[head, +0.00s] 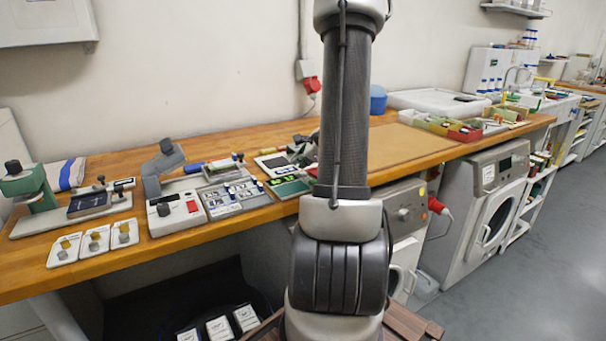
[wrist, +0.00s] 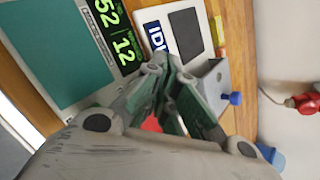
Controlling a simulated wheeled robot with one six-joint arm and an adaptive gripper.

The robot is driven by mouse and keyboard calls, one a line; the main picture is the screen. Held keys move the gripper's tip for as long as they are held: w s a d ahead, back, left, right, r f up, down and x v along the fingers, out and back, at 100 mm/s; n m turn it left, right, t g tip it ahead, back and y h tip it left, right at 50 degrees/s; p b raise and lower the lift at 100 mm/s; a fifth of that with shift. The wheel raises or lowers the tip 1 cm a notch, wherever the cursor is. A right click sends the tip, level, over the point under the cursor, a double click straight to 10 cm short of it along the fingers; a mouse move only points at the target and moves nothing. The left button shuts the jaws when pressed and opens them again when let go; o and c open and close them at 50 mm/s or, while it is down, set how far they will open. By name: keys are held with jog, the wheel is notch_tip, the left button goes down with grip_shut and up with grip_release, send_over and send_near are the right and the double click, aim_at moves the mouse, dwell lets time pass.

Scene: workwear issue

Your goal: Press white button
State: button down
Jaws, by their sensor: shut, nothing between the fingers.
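My gripper (wrist: 160,70) is shut and empty in the wrist view, its grey-green fingers together. A small red patch (wrist: 151,123) shows between the finger links. I cannot make out a white button in either view; the fingers may hide it. In the head view my arm covers part of the bench.
A unit with green digits (wrist: 118,38) and a teal pad (wrist: 68,50) lies beside the gripper. A grey box with a blue knob (wrist: 235,98) stands on the other side. On the wooden bench (head: 400,143) are a red-button device (head: 176,213) and switch panels (head: 236,198).

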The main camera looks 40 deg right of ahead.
jog(key=shift+f, duration=0.15)
dwell(0.7)
jog(key=shift+f, duration=0.3)
jog(key=shift+f, duration=0.45)
dwell(0.6)
dwell(0.3)
jog(key=shift+r, duration=0.9)
jog(key=shift+r, duration=2.5)
